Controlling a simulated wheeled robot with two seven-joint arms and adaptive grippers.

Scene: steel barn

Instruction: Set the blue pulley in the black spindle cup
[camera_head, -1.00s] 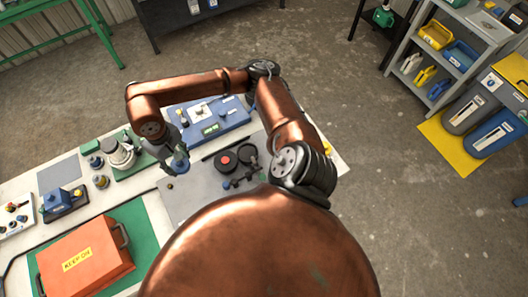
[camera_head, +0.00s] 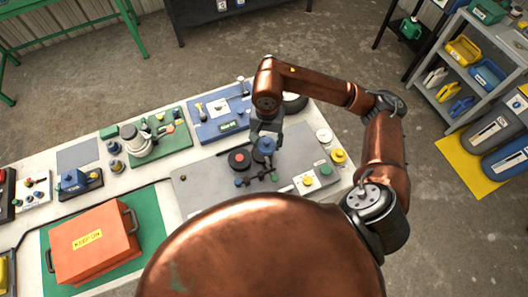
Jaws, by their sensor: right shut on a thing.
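My right gripper (camera_head: 263,136) comes down over the grey mat (camera_head: 212,178) and is shut on the blue pulley (camera_head: 265,145). The pulley is right at or just above a dark round part beside the black disc with a red centre (camera_head: 240,160). The dark part is mostly covered by the pulley and fingers, so I cannot tell whether it is the spindle cup or whether the pulley touches it. My left gripper is not in view.
Small blue-topped pegs (camera_head: 257,179) stand just in front of the pulley. A white plate with yellow and green knobs (camera_head: 308,180) lies to the right. A blue panel (camera_head: 218,118) is behind, and an orange case (camera_head: 92,243) is at the left.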

